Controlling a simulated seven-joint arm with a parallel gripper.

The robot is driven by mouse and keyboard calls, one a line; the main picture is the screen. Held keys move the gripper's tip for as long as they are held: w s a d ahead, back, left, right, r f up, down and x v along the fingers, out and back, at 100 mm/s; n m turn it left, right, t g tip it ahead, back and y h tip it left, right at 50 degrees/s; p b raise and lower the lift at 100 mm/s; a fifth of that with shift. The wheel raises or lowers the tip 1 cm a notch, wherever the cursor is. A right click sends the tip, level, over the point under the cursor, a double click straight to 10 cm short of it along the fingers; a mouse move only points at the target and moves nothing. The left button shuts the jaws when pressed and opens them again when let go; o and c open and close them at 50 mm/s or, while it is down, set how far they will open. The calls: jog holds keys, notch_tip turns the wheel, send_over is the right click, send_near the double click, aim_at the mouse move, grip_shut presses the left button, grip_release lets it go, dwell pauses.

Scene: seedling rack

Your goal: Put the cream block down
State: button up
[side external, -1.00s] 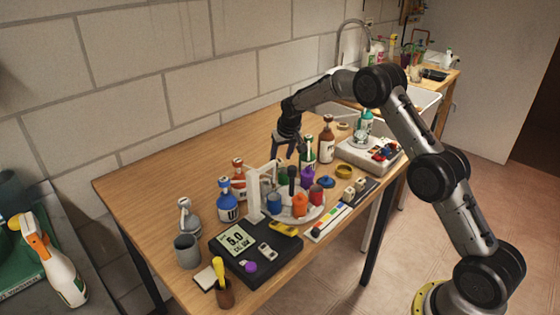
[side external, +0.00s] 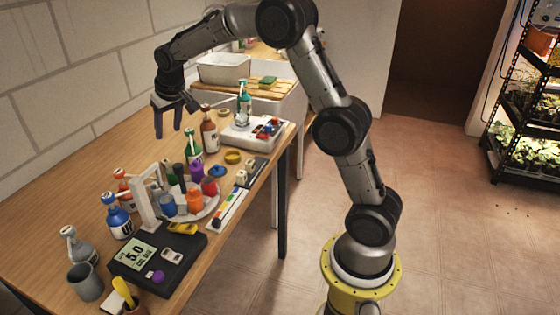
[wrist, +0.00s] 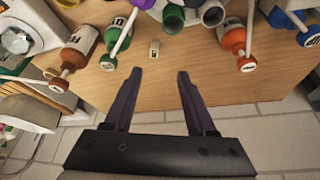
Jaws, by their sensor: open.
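A small cream block (wrist: 154,48) stands on the wooden table in the wrist view, between the green bottle (wrist: 118,32) and a purple-grey vessel. It lies beyond my fingertips and roughly in line with the gap between them, apart from both. I cannot make this block out in the side view, where bottles and vials may hide it. My gripper (wrist: 158,73) is open with nothing between its fingers. In the side view my gripper (side external: 168,122) hangs above the wall side of the table, fingers pointing down, clear of the tabletop.
A brown bottle (side external: 208,130) and an orange bottle (wrist: 232,38) flank the area. A round tray (side external: 206,208) holds several vials. Two small pale cubes (side external: 241,178) sit on a dark strip. A black meter (side external: 158,264) is at the front. Bare tabletop lies along the wall.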

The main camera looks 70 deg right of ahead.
jog(key=s+a+r+n, duration=0.1)
jog(key=s+a+r, duration=0.1)
jog(key=s, duration=0.8)
jog(key=s+a+r+n, duration=0.1)
jog(key=s+a+r, duration=0.2)
jog(key=s, duration=0.6)
jog(key=s+a+r+n+t+y, duration=0.1)
jog(key=s+a+r, duration=0.2)
jog(key=s, duration=0.7)
jog(key=shift+s+a+r, duration=0.2)
jog(key=shift+s+a, duration=0.15)
jog(key=shift+a, duration=0.55)
jog(key=shift+o, duration=0.5)
jog(key=s+a+f+n, duration=0.1)
jog(key=s+f, duration=0.2)
jog(key=s, duration=0.5)
jog(key=shift+s+a+f+y, duration=0.15)
jog(key=shift+f+y, duration=0.1)
jog(key=shift+y, duration=0.05)
